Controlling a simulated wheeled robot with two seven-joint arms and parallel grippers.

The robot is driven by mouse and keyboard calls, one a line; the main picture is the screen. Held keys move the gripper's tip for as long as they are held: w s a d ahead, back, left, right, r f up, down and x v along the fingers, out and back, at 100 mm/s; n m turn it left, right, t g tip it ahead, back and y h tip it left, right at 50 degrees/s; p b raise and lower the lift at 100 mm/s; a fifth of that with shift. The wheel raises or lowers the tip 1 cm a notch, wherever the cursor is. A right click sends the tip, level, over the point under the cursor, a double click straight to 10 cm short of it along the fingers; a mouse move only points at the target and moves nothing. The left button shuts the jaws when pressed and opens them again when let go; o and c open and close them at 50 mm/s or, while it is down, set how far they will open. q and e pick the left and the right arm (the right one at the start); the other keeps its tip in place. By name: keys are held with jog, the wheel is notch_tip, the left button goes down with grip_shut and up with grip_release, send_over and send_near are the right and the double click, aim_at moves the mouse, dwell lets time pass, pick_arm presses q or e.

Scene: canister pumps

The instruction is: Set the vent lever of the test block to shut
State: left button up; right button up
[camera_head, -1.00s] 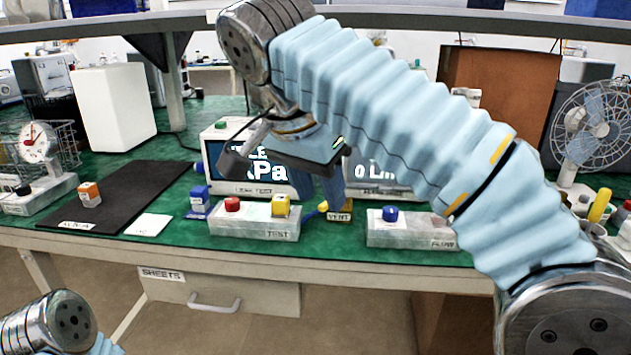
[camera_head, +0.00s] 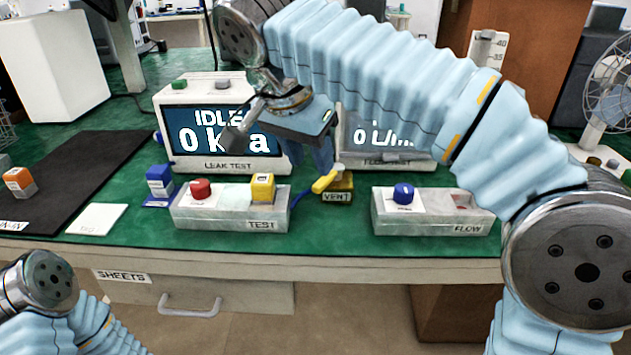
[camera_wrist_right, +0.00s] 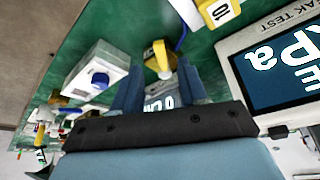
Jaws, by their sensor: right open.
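The grey test block (camera_head: 230,215) stands near the front edge of the green bench, with a red knob and a yellow cube on top. Just right of it is the small brass vent valve (camera_head: 339,192), labelled VENT. Its yellow vent lever (camera_head: 325,181) slants toward the front left in the head view. My right gripper (camera_head: 322,158) is open and empty, pointing down just behind and above the lever. In the right wrist view, the yellow lever (camera_wrist_right: 161,60) shows between and beyond the two fingers. My left gripper is out of view; only part of that arm shows.
The leak test display (camera_head: 222,128) reads IDLE and stands behind the block. A flow block (camera_head: 432,212) with a blue knob is to the right. A blue tube (camera_head: 301,195) runs near the lever.

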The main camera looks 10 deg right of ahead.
aim_at(319, 183)
jog(key=x, duration=0.5)
jog(key=shift+f+b, duration=0.2)
jog(key=shift+b, duration=0.15)
grip_shut()
